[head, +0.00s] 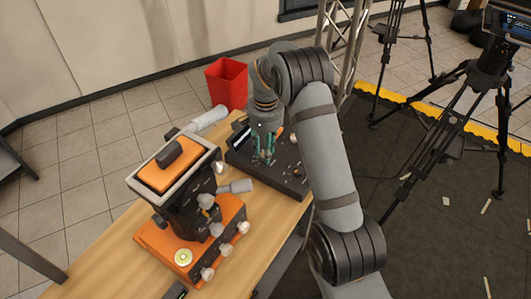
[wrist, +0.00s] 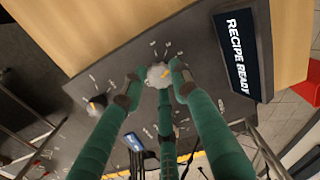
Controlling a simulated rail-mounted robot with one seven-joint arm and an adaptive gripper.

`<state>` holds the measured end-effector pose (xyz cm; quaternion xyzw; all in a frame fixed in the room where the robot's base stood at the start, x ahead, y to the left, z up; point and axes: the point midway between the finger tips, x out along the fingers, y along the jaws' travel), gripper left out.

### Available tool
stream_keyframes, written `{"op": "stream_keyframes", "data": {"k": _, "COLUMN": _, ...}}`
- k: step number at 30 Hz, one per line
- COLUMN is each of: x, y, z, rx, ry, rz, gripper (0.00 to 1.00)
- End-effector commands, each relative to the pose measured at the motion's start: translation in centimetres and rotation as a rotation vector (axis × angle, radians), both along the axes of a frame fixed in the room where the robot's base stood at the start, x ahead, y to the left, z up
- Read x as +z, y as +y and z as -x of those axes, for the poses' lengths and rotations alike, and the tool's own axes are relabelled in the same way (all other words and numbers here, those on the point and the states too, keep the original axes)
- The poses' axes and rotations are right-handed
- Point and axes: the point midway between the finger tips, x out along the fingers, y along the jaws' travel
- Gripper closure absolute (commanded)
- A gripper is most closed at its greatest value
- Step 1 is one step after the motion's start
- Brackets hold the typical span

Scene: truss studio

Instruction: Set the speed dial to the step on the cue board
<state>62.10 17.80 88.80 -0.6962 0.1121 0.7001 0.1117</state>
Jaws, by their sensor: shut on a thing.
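A black control panel (head: 290,182) lies on the wooden table, partly hidden behind my arm. In the wrist view, a pale round dial (wrist: 158,73) with an orange pointer mark sits on the panel (wrist: 120,60), with small printed marks around it. I cannot read its step. My gripper (head: 264,157) has green fingers and is shut on this dial; the fingers also show around it in the wrist view (wrist: 159,84). A screen (wrist: 243,50) on the panel reads "RECIPE READY". I cannot tell which thing is the cue board.
Another knob (wrist: 97,103) stands on the panel. An orange and black device (head: 185,185) with several pale knobs stands left of the panel. A white ridged cylinder (head: 208,118) and a red bin (head: 227,82) are behind. Tripods (head: 490,80) stand at the right.

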Motion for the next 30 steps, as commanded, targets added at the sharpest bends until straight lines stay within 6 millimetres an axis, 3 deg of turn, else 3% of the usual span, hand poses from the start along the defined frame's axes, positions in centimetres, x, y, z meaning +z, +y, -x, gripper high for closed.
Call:
{"op": "stream_keyframes", "data": {"k": 1, "x": 0.36, "y": 0.09, "z": -0.77, "rx": -0.006, "ry": -0.024, "rz": -0.004, "gripper": 0.98}}
{"op": "stream_keyframes", "data": {"k": 18, "x": 0.5, "y": -0.16, "z": -0.79, "rx": -0.036, "ry": -0.023, "rz": -0.002, "gripper": 0.98}}
{"op": "stream_keyframes", "data": {"k": 19, "x": 0.5, "y": -0.17, "z": -0.8, "rx": -0.035, "ry": -0.023, "rz": -0.002, "gripper": 0.7}}
{"op": "stream_keyframes", "data": {"k": 27, "x": 0.33, "y": -0.14, "z": -0.58, "rx": -0.036, "ry": -0.016, "rz": -0.002, "gripper": 0.54}}
{"op": "stream_keyframes", "data": {"k": 30, "x": 0.25, "y": -0.12, "z": -0.48, "rx": -0.036, "ry": -0.013, "rz": -0.001, "gripper": 0.53}}
